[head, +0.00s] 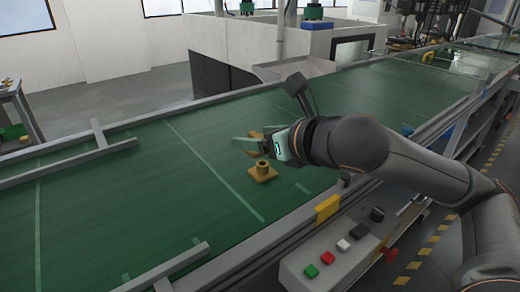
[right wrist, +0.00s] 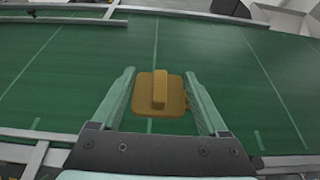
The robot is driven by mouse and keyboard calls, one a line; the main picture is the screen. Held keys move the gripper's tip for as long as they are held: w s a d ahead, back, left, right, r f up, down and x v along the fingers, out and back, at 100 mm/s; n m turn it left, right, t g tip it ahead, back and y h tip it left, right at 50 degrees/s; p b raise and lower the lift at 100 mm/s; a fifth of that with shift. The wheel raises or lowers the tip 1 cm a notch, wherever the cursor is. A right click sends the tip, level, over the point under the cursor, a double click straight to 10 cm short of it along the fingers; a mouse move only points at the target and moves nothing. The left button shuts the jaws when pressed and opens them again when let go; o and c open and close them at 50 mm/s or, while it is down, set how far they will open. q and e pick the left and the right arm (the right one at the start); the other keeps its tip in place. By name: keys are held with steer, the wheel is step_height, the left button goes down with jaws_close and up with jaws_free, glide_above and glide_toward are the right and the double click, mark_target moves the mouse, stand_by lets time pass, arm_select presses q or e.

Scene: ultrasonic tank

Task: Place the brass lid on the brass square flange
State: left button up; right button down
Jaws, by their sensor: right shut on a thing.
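The brass square flange (head: 262,174) sits on the green belt, with a short round neck standing up from its square base. My right gripper (head: 256,143) is just behind and above it in the head view, shut on the brass lid (head: 254,151). In the right wrist view the lid (right wrist: 145,99) is a square plate with a raised bar on top, between the two pale green fingers (right wrist: 160,94). A small brass piece shows past its right edge, perhaps the flange, mostly hidden. The gap between lid and flange cannot be judged. My left gripper is not in view.
The green conveyor belt (head: 130,200) is wide and mostly clear around the flange. Grey guide rails (head: 75,158) lie on its far left. A control box with coloured buttons (head: 335,250) and a yellow block (head: 327,208) are at the near edge.

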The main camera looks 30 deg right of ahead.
steer(key=shift+w+d+r+p, duration=0.1)
steer(key=shift+w+d+p, duration=0.3)
steer(key=shift+p, duration=0.65)
steer(key=b, duration=0.1)
glide_above(263, 163)
steer(key=s+a, duration=0.3)
step_height(263, 163, down, 4)
steer(key=f, duration=0.1)
steer(key=w+d+f, duration=0.1)
steer(key=w+d+f+b, duration=0.1)
steer(key=f, duration=0.1)
steer(key=shift+w+d+f, duration=0.2)
steer(key=shift+f, duration=0.05)
steer(key=shift+w+d+f, duration=0.1)
steer(key=shift+f, duration=0.1)
steer(key=f, duration=0.3)
steer(key=shift+w+d+f+b, duration=0.15)
steer(key=shift+w+b, duration=0.1)
steer(key=shift+b, duration=0.05)
steer(key=shift+f, duration=0.25)
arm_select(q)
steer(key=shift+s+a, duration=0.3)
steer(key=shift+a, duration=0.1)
